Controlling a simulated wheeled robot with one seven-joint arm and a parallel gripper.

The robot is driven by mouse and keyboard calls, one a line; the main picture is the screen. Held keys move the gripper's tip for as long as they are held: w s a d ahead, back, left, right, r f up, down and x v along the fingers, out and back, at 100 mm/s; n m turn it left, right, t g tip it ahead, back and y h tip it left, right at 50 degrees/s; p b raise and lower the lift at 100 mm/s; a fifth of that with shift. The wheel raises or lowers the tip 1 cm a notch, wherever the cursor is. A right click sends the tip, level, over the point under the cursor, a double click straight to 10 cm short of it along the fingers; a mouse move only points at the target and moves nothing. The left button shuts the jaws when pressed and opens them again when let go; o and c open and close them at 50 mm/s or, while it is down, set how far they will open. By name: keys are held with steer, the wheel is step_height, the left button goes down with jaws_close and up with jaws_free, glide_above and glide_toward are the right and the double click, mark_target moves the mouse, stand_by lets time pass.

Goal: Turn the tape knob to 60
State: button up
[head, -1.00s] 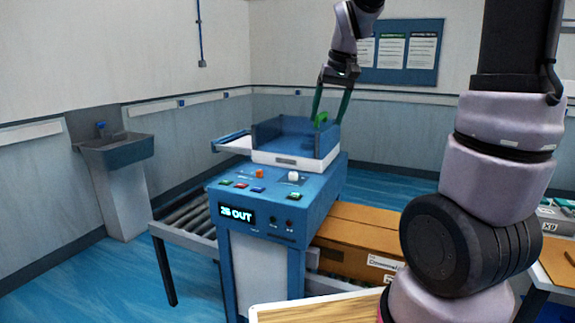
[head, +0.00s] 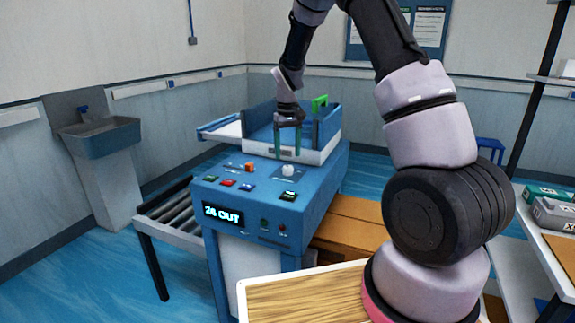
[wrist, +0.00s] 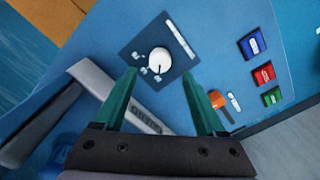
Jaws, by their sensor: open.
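A round white knob (head: 288,170) sits on a dark square plate with small markings on top of the blue machine (head: 245,205). In the wrist view the white knob (wrist: 159,61) shows a dark pointer mark, and the markings around it are too small to read. An orange knob (head: 249,167) stands to its left, and it also shows in the wrist view (wrist: 217,99). I cannot read which knob is labelled tape. My gripper (head: 288,154) is open and empty, pointing down above the panel near the white knob. Its green fingers also show in the wrist view (wrist: 160,76), apart from the knob.
Coloured buttons (head: 228,183) and a lit display (head: 223,217) ending in "OUT" are at the front. A roller conveyor (head: 175,218) lies left, a cardboard box (head: 350,220) right.

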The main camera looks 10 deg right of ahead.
mark_target(288, 167)
steer(key=shift+f, duration=2.7)
jaws_close()
